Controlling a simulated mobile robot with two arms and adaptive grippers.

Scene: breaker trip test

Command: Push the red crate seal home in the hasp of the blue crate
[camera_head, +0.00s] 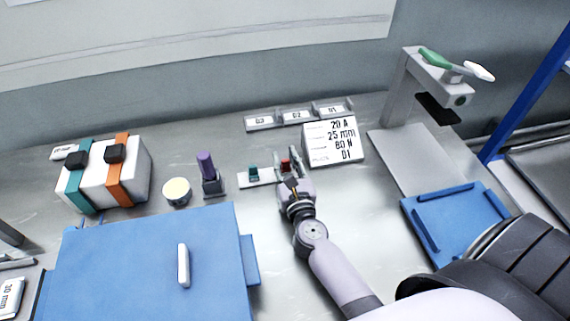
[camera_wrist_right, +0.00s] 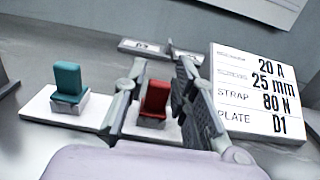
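The red seal (camera_wrist_right: 156,97) is a small upright red block in a pale grey base on a white plate; it also shows small in the head view (camera_head: 285,165). My right gripper (camera_wrist_right: 160,95) is open, with one finger on each side of the red block. I see a gap at the left finger; contact at the right finger cannot be told. In the head view this gripper (camera_head: 287,168) reaches in from the front. A large blue box (camera_head: 150,265) with a white bar on top stands at front left; I cannot make out a hasp. My left gripper is not in view.
A teal block (camera_wrist_right: 68,80) stands on its own white plate just left. A label sign (camera_head: 335,143) stands close on the right. A purple piece (camera_head: 207,165), a round tin (camera_head: 177,191) and a strapped box (camera_head: 140,170) are further left. A blue tray (camera_head: 457,222) lies right.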

